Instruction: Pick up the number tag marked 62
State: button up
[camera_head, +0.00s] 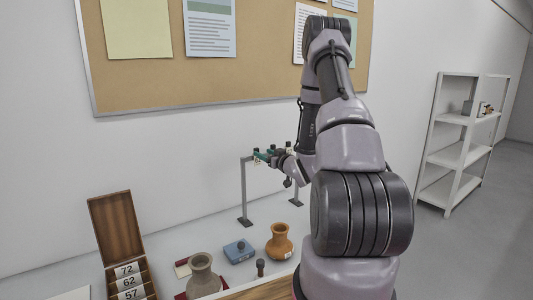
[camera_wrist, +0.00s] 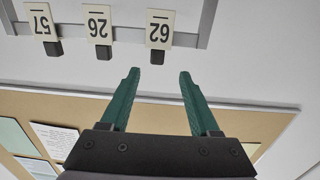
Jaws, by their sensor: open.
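In the wrist view, which looks upside down, the cream number tag marked 62 (camera_wrist: 159,28) sits on a grey rail with a dark block (camera_wrist: 157,57) attached to it. Tags marked 26 (camera_wrist: 97,24) and 57 (camera_wrist: 40,21) are spaced along the same rail to the left. My gripper (camera_wrist: 160,76) is open and empty, its two green fingers pointing toward tag 62. The dark block lies between the fingers' lines, just beyond their tips. In the head view, my gripper (camera_head: 266,155) is at the top of the grey rack (camera_head: 243,190); the tag faces are not readable there.
An open wooden box (camera_head: 118,230) at lower left bears labels 72, 62 and 57. A grey vase (camera_head: 201,276), a blue box (camera_head: 239,251) and an orange vase (camera_head: 280,242) stand below the rack. A corkboard (camera_head: 240,60) hangs on the wall behind.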

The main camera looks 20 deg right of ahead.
jog(key=w+a+f, duration=0.1)
jog(key=w, duration=0.9)
jog(key=shift+w+a, duration=0.2)
jog(key=shift+w, duration=0.15)
grip_shut()
